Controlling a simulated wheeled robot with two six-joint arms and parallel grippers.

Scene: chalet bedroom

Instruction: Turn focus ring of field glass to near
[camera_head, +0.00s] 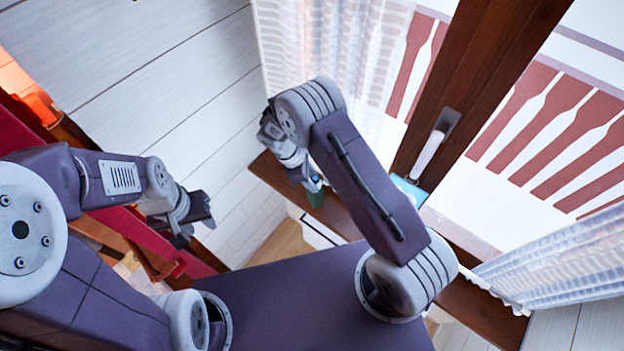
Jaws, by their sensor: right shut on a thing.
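A small green rounded thing (315,197), which looks like the field glass, shows at the wooden sill below my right wrist. Only its lower part is visible; its focus ring and any mark on it are hidden. My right gripper (304,176) is over its upper end and shut on it, with the fingers mostly hidden by my own wrist. My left gripper (193,224) is empty and apart from it, to the left in front of the white wall; its dark fingers look spread.
The dark wooden sill (270,172) runs under the window, with a white handle (428,156) on its frame. A light blue thing (409,189) lies by the frame. Sheer curtains (545,262) hang beside it. A red piece of furniture (130,230) stands at left.

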